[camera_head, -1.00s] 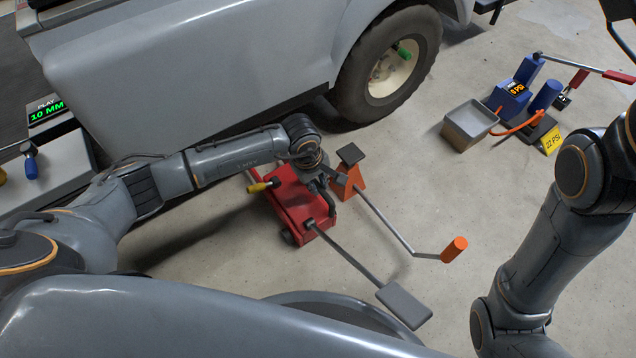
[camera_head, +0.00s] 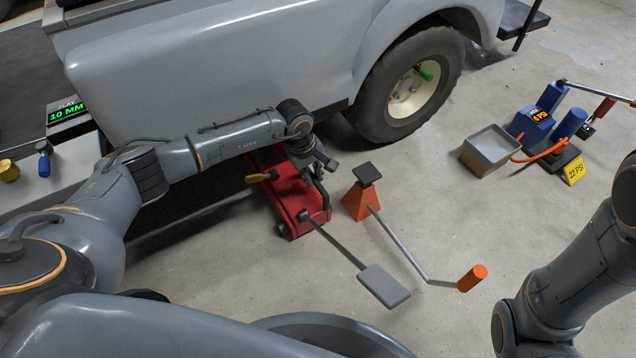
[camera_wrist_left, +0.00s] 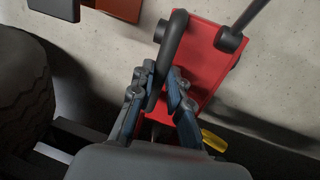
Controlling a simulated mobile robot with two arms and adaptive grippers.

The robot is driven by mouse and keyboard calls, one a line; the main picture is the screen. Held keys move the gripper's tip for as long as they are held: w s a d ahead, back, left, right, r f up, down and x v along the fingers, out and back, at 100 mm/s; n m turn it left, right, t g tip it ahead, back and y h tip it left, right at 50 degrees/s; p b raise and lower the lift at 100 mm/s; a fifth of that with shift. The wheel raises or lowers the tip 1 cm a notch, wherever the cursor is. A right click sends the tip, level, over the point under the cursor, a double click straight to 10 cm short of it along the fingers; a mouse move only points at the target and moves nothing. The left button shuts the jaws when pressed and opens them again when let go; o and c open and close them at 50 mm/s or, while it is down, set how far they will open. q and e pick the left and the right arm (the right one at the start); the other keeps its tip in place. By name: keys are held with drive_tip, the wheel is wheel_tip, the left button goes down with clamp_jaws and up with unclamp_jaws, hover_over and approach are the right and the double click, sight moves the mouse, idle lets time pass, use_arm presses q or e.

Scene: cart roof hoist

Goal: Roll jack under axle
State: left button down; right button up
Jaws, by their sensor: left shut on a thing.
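The red jack (camera_head: 293,201) stands on the floor beside the cart, its far end close to the cart's lower edge. It has a yellow-handled lever (camera_head: 262,177) and a long bar ending in a grey pedal (camera_head: 384,286). My left gripper (camera_head: 322,172) is over the jack; in the left wrist view my left gripper (camera_wrist_left: 163,92) is shut on the jack's black curved handle (camera_wrist_left: 172,50). The axle is hidden behind the cart body (camera_head: 230,70) and the wheel (camera_head: 408,88). My right arm shows at the right edge, but its gripper is out of view.
An orange jack stand (camera_head: 358,200) with a crank handle (camera_head: 472,278) stands just right of the jack. A grey tray (camera_head: 490,150) and a blue pump (camera_head: 535,120) stand farther right. The floor between stand and tray is clear.

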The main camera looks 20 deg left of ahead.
use_arm(q)
drive_tip(key=shift+w+a+r, duration=0.1)
drive_tip(key=shift+w+a, duration=0.1)
drive_tip(key=c, duration=1.3)
unclamp_jaws()
drive_tip(key=shift+c, duration=0.2)
drive_tip(key=shift+o, duration=0.2)
drive_tip(key=shift+s, duration=0.1)
drive_tip(key=shift+d, duration=0.1)
wheel_tip(320, 180, up, 12)
drive_tip(key=s+a, duration=0.1)
drive_tip(key=s, duration=0.1)
drive_tip(key=shift+a, duration=0.25)
